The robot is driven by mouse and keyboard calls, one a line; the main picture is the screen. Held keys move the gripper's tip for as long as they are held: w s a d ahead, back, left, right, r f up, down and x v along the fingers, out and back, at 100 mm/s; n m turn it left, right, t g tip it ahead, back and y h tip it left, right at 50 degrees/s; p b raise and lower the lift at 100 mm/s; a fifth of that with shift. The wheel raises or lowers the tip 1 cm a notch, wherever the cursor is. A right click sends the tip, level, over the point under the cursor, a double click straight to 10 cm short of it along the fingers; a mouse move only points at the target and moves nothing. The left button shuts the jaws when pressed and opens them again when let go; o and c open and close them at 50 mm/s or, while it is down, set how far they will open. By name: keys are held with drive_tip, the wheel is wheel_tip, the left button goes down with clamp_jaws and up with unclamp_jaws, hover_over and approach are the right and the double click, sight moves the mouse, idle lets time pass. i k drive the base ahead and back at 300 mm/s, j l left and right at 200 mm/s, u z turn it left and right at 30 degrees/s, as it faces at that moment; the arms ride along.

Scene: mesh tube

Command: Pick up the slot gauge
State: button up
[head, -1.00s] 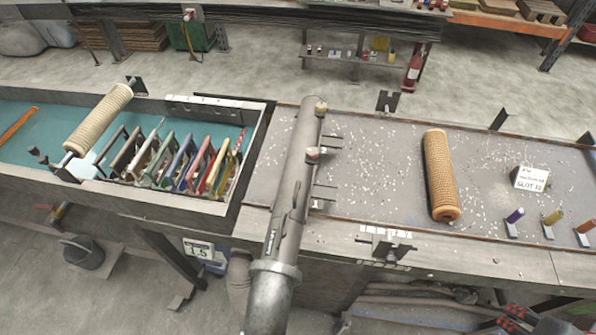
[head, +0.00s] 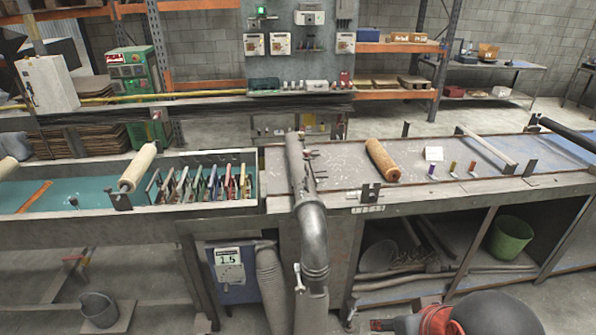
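I cannot tell for sure which item is the slot gauge. Several coloured slotted frames (head: 212,184) stand in a row in the left trough. Three small pegs with purple (head: 432,170), yellow (head: 453,167) and orange (head: 472,168) tops stand on the right bench. A small white card (head: 434,153) stands behind them; its writing is too small to read now. Part of my arm (head: 508,312), dark with a red band, shows at the bottom right. My gripper's fingers do not show.
A tan mesh roll (head: 381,160) lies on the grey right bench (head: 342,176). A grey duct pipe (head: 310,225) rises between bench and trough. A pale roll (head: 138,166) lies across the trough. A green bucket (head: 511,237) stands on the shelf below.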

sight(453, 165)
drive_tip(key=k+j+u, duration=0.15)
drive_tip(key=i+l, duration=0.35)
drive_tip(key=l, duration=0.15)
drive_tip(key=i+l, duration=0.35)
drive_tip(key=l, duration=0.15)
drive_tip(key=i+l, duration=0.35)
drive_tip(key=l, duration=0.15)
drive_tip(key=i+l, duration=0.35)
drive_tip(key=l, duration=0.15)
drive_tip(key=i+l, duration=0.7)
drive_tip(key=l, duration=0.25)
drive_tip(key=i+l, duration=0.35)
drive_tip(key=l, duration=0.15)
